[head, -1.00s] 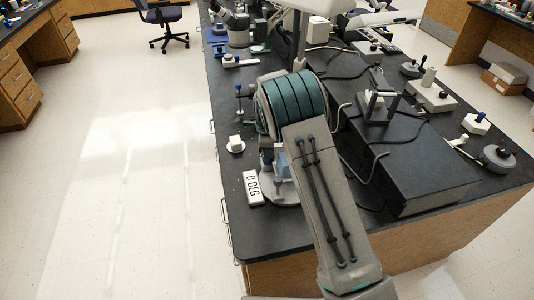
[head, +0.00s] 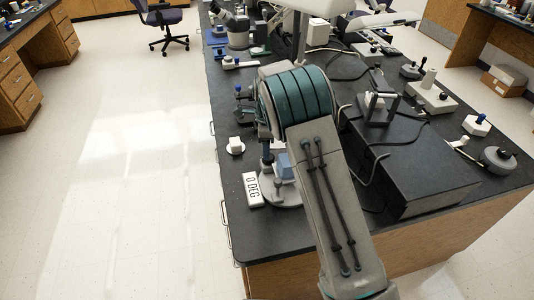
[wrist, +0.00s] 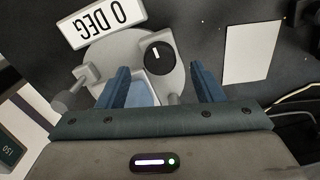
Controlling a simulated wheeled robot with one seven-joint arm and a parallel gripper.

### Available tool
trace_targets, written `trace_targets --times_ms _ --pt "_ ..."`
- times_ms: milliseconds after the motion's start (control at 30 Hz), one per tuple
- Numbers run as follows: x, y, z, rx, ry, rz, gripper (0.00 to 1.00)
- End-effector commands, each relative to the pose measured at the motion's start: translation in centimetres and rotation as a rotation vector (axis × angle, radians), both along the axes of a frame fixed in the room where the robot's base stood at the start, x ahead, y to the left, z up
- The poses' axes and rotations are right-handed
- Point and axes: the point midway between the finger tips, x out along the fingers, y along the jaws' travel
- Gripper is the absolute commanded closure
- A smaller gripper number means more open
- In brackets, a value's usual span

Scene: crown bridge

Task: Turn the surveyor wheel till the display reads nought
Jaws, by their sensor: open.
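A grey round-based instrument (wrist: 108,47) stands on the dark bench in the wrist view. A black round dial (wrist: 157,57) with a white mark sits on it, and a small grey knob (wrist: 75,88) sticks out at its left. Which part is the surveyor wheel I cannot tell. A white plate reading "0 DEG" (wrist: 103,22) lies beside the base; the plate also shows in the head view (head: 253,189). My gripper (wrist: 162,78) is open, its blue fingers apart, with a light blue block (wrist: 140,92) of the instrument partly between them. Contact is unclear. My arm hides much of the instrument in the head view.
A small dark screen (wrist: 10,150) at the wrist view's left edge has faint, hard-to-read characters. A white card (wrist: 253,52) lies to the right. A white block (head: 235,145) stands left of my arm, and a large black box (head: 410,165) fills the bench to the right.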

Motion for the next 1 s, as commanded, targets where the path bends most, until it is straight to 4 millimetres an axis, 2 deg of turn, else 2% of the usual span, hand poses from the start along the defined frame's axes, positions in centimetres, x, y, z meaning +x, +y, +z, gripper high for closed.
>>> trace_targets --times_ms 33,200,400,600,1000 --pt "0.0 0.0 1.3 0.001 -0.005 0.001 0.40" --pt "0.0 0.0 5.1 0.001 -0.003 0.000 0.40" --pt "0.0 0.0 8.2 0.001 -0.002 -0.001 0.40" --pt "0.0 0.0 9.3 0.000 0.000 -0.001 0.40" --pt "0.0 0.0 9.3 0.000 0.000 -0.001 0.40"
